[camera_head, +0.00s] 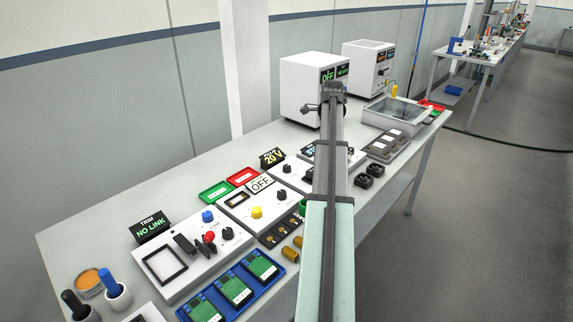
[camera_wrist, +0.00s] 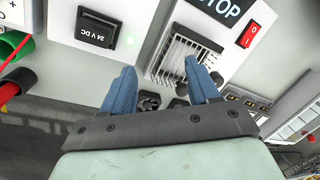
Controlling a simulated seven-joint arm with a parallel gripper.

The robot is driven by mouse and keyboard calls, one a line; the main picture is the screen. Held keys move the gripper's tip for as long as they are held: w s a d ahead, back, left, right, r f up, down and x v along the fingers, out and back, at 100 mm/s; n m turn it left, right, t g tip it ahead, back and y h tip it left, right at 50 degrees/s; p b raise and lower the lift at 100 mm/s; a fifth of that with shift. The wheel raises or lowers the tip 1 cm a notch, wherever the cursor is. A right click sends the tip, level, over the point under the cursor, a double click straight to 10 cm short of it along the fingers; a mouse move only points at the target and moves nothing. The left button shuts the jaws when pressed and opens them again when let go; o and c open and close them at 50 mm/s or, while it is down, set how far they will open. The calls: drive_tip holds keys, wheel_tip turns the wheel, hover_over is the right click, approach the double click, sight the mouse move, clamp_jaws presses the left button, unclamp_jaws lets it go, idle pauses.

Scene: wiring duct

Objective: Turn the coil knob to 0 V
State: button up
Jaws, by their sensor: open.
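In the head view, a display reading 20 V (camera_head: 271,157) stands behind a white panel. A black knob (camera_head: 282,168) is on that panel, left of my arm. The small label above 20 V is too small to read, so I cannot tell surely whether this is the coil knob. In the wrist view, my gripper (camera_wrist: 160,66) is open and empty, with its blue fingers apart above a panel with a grille (camera_wrist: 182,60). A dark round part (camera_wrist: 150,100) shows between the fingers.
The wrist view shows a STOP sign (camera_wrist: 222,8), a red switch (camera_wrist: 248,33) and a 24 V DC socket (camera_wrist: 97,30).

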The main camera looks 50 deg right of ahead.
sight(287, 166)
drive_tip(key=w+a+r+m+g, duration=0.15)
drive_tip(key=w+a+r, duration=0.35)
drive_tip(key=w+a, duration=0.55)
drive_tip(key=shift+m+y, duration=0.4)
drive_tip(key=shift+m, duration=0.05)
drive_tip(key=f, duration=0.9)
drive_tip(key=s+f, duration=0.1)
drive_tip(key=f, duration=0.4)
drive_tip(key=shift+a, duration=0.25)
drive_tip(key=shift+r, duration=0.1)
drive_tip(key=c, duration=1)
drive_tip(key=shift+c, duration=0.2)
